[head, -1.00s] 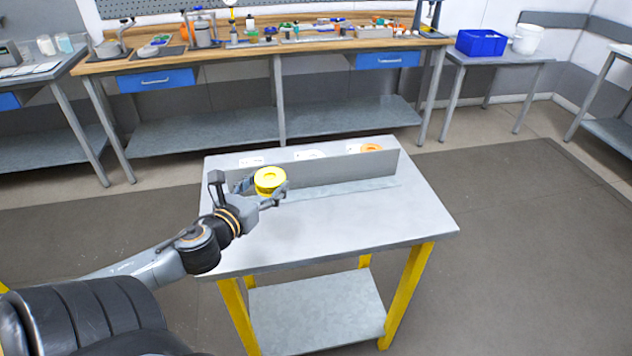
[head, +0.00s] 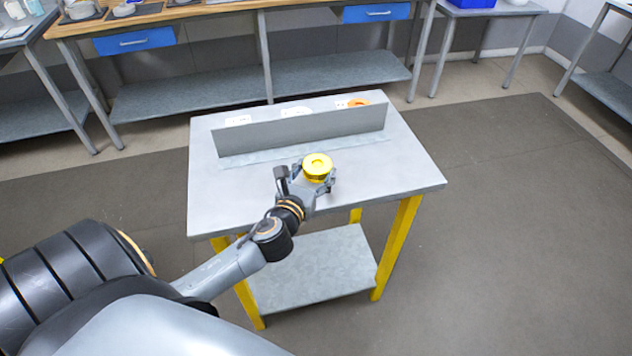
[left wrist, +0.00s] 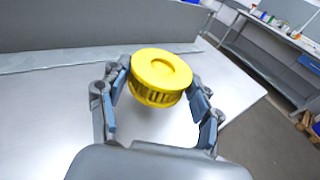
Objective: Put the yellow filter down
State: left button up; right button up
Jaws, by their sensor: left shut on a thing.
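The yellow filter (head: 317,166) is a round, ribbed cylinder with a shallow recess in its top. My left gripper (head: 318,176) is shut on it and holds it upright over the front part of the grey table (head: 400,180), in front of the upright grey panel. In the left wrist view the filter (left wrist: 160,76) sits between the two fingers of the gripper (left wrist: 155,95). The gap between the filter's underside and the tabletop is hard to judge. My right gripper is not in view.
The upright grey panel (head: 300,135) crosses the table. Behind it are white labels (head: 238,121) and an orange round thing (head: 357,103), partly hidden. The tabletop right of the filter is clear. A workbench with blue drawers (head: 134,40) stands at the back.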

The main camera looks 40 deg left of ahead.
aim_at(316, 182)
pick_arm(q)
jog(key=shift+d+f, duration=0.2)
jog(key=shift+f, duration=1.55)
jog(key=shift+b, duration=0.3)
jog(key=o, duration=1)
